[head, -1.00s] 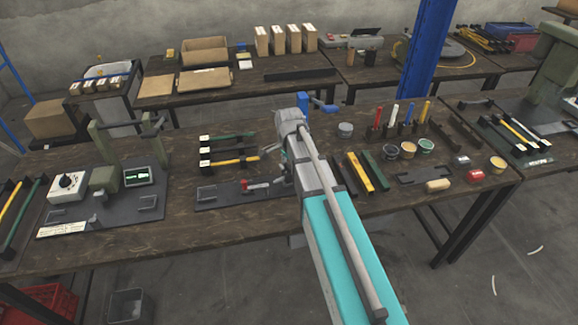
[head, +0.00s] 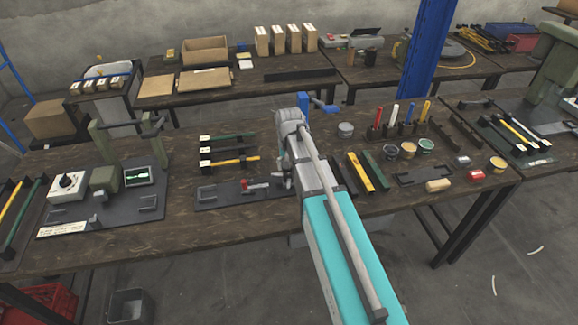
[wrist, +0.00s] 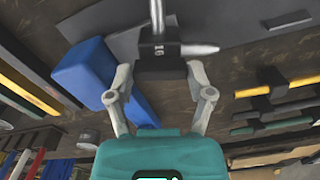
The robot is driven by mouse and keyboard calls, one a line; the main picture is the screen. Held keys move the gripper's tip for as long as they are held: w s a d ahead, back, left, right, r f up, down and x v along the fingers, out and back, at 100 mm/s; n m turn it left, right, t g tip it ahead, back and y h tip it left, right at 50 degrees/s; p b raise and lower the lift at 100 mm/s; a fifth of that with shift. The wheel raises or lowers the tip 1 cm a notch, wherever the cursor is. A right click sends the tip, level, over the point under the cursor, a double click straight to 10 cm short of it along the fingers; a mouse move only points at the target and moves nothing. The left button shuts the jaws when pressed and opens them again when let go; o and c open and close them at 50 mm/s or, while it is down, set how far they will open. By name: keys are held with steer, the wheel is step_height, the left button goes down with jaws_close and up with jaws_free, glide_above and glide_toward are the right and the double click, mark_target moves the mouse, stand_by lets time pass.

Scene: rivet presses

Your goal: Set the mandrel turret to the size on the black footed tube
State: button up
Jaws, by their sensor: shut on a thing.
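In the wrist view, my gripper (wrist: 160,70) has its two fingers on either side of a black block (wrist: 160,51) with pale metal pins, which looks like the mandrel turret. One pin points to the right and one points away. A pale number on the block looks like 16 or 91, but I cannot read it surely. In the head view, my gripper (head: 288,180) is low at the right end of a dark plate, and my arm hides much of the turret. A black tube (head: 226,150) lies between a green and a yellow one; its tag is too small to read.
The dark plate (head: 215,200) carries a red-handled part (head: 252,184). A blue block (wrist: 84,68) stands close to my left finger. Cups (head: 408,150) and bars (head: 360,172) lie right of my arm.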

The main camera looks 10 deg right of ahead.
steer(key=shift+n, duration=1.6)
steer(key=o, duration=1.1)
steer(key=shift+m, duration=0.3)
